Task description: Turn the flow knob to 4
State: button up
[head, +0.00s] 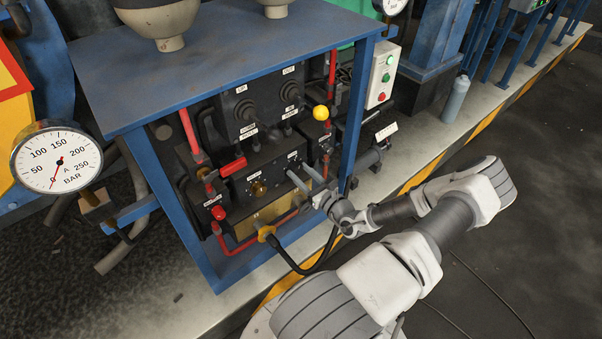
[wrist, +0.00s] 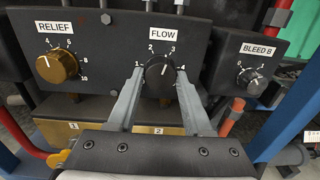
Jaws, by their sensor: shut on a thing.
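The black flow knob (wrist: 158,76) sits under the FLOW label (wrist: 163,34) on a dark panel, with numbers around it. Its white pointer mark appears to lean up and right, towards the 3 and 4 side; the exact reading is hard to tell. My gripper (wrist: 160,82) has one finger on each side of the knob and is shut on it. In the head view my gripper (head: 302,177) reaches the panel from the right, and its fingers largely hide the knob.
A brass RELIEF knob (wrist: 57,66) is to the left and a BLEED B knob (wrist: 251,81) to the right. The blue frame (head: 356,120) stands close beside my arm. A yellow ball (head: 321,113) and red pipes (head: 190,130) are near the panel.

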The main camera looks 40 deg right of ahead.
grip_shut()
jog(key=shift+r+m+p, duration=0.1)
jog(key=shift+m+p, duration=0.2)
jog(key=shift+p, duration=0.1)
jog(key=shift+a+r+m+p, duration=0.1)
jog(key=shift+m+p, duration=0.4)
jog(key=shift+p, duration=0.1)
jog(key=m+p, duration=0.2)
jog(key=m, duration=0.1)
jog(key=shift+p, duration=0.3)
jog(key=m+p, duration=0.1)
jog(key=m, duration=0.3)
jog(key=shift+m+p, duration=0.65)
jog(key=shift+m, duration=1.45)
